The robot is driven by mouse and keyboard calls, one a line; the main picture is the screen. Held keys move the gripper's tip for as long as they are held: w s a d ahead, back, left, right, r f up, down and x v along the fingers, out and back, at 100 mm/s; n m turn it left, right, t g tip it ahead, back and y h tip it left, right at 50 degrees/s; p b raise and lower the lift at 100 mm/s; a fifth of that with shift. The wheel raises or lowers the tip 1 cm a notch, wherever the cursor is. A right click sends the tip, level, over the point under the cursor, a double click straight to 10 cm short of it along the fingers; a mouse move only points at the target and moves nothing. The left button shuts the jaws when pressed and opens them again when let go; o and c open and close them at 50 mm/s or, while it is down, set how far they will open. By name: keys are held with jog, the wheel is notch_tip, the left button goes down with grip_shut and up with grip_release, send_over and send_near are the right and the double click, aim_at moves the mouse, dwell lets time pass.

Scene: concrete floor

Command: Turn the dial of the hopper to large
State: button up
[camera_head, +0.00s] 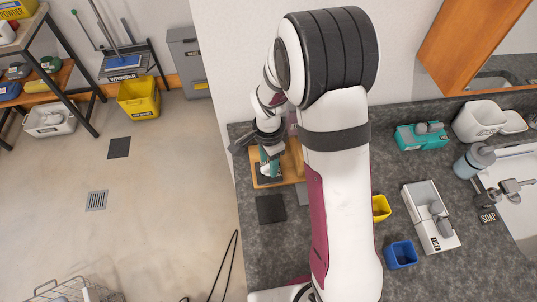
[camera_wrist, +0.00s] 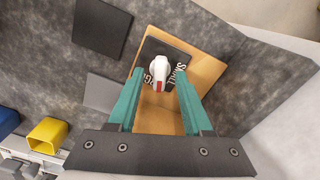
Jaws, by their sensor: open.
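The hopper (camera_wrist: 205,68) shows as a light wooden body with a dark label plate (camera_wrist: 150,48). A white dial (camera_wrist: 159,66) with a red mark at its lower end sits on the plate. "SMALL" reads to the right of the dial; other letters to its left are partly covered. The red mark points toward the bottom of the wrist view. My gripper (camera_wrist: 160,73) is open, its teal fingers on either side of the dial in the picture; I cannot tell if they touch it. In the head view the hopper (camera_head: 258,183) is partly hidden by my gripper (camera_head: 268,162).
A dark square (camera_head: 271,209) lies on the grey counter in front of the hopper. A yellow cup (camera_head: 381,208), a blue cup (camera_head: 401,254) and a white dispenser (camera_head: 430,216) stand to the right. A wall rises behind the hopper; the counter's edge is at its left.

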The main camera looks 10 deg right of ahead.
notch_tip(320, 180, up, 16)
jog(key=shift+f, duration=0.25)
